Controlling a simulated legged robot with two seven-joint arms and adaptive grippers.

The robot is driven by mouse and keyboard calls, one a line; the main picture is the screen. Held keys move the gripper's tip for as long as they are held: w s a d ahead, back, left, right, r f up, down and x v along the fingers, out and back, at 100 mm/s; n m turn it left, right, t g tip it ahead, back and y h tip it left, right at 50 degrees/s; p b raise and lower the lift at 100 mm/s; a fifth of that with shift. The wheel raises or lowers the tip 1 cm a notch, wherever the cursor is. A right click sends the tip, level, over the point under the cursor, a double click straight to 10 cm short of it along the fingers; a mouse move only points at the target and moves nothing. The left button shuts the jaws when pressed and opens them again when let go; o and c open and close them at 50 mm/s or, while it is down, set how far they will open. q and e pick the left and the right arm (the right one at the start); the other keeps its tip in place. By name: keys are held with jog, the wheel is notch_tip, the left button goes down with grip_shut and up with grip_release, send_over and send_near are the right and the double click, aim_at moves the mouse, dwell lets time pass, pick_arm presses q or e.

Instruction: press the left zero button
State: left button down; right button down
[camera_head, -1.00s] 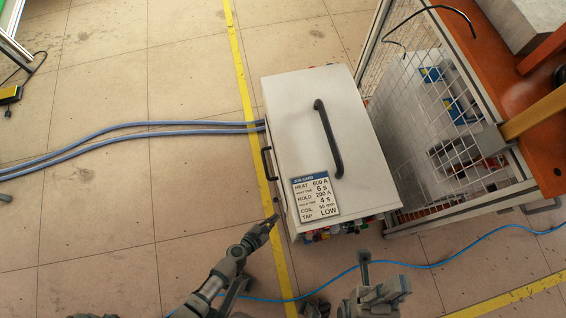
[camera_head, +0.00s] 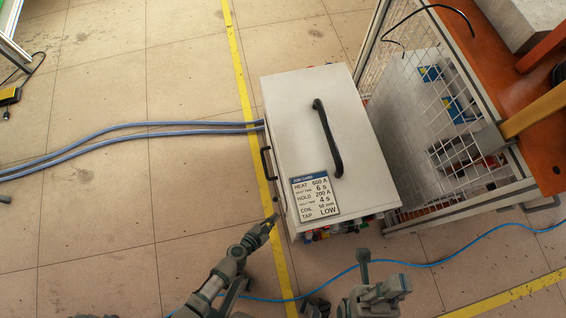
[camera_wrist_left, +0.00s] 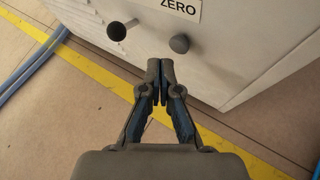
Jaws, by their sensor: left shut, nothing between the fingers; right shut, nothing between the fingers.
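The white heater cabinet (camera_head: 293,100) stands on the floor, its front panel mostly hidden from above in the head view. In the left wrist view a ZERO label (camera_wrist_left: 179,7) is on the panel at the top edge. Below it sit a black round knob (camera_wrist_left: 117,31) on the left and a dark grey round knob (camera_wrist_left: 180,43) on the right. I cannot tell which is the left zero button. My left gripper (camera_head: 272,221) is shut and empty near the cabinet's front left corner; its tips (camera_wrist_left: 160,66) appear just below the grey knob. My right gripper (camera_head: 364,258) is shut and empty, in front of the cabinet.
A job card (camera_head: 315,197) lies on the cabinet's top near a black handle (camera_head: 327,138). Blue hoses (camera_head: 130,129) run left from the cabinet. A wire-mesh fence (camera_head: 420,110) stands close on the right. A blue cable (camera_head: 450,266) crosses the floor in front.

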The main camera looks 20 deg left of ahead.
pick_arm(q)
jog(key=shift+d, duration=0.1)
dwell(0.4)
jog(key=shift+w+d, duration=0.2)
jog(key=shift+d, duration=0.05)
jog(key=shift+w+d+r, duration=0.1)
jog(key=shift+w+d, duration=0.15)
jog(key=shift+d, duration=0.1)
dwell(0.7)
jog(key=shift+a, duration=0.1)
jog(key=shift+s+a, duration=0.45)
jog(key=shift+a, duration=0.15)
